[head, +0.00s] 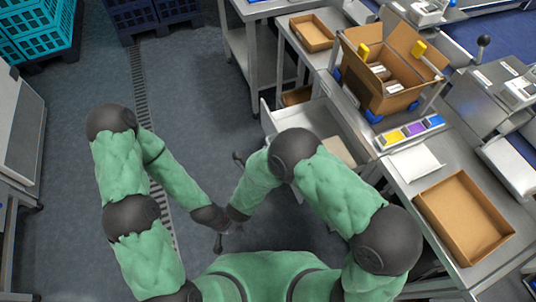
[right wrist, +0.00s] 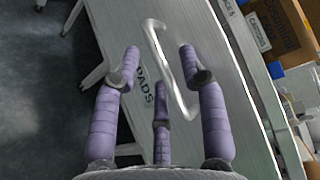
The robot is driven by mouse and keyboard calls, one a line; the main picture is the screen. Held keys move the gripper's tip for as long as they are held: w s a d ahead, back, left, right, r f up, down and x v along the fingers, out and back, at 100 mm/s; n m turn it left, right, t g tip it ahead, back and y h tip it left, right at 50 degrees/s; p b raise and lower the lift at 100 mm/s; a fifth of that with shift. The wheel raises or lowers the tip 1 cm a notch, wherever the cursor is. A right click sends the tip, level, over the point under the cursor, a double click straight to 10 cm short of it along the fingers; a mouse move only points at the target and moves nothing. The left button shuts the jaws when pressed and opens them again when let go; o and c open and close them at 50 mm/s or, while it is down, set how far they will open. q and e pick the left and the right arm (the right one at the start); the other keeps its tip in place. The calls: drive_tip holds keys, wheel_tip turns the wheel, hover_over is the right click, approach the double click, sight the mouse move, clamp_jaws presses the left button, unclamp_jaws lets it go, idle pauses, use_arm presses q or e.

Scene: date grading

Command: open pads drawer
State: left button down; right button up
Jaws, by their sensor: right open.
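The pads drawer (head: 300,120) stands pulled out from the bench in the head view, its light interior showing with a brown stack (head: 338,150) inside. Its grey front, lettered PADS (right wrist: 143,88), fills the middle of the right wrist view. A pale bent bar handle (right wrist: 165,60) stands out from it. My right gripper (right wrist: 160,70) is open, with its fingers on either side of the handle; I see no clear contact. In the head view my right arm mostly hides that gripper. My left gripper (head: 219,242) is low in the middle, small and dark, away from the drawer.
An open carton (head: 390,95) stands on the bench, with a shallow brown tray (head: 465,215) at right and another tray (head: 312,32) farther back. Teal crates (head: 40,35) stand at far left. The grey floor left of the drawer is clear around the drain strip.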

drive_tip(key=v, duration=1.2)
idle(0.5)
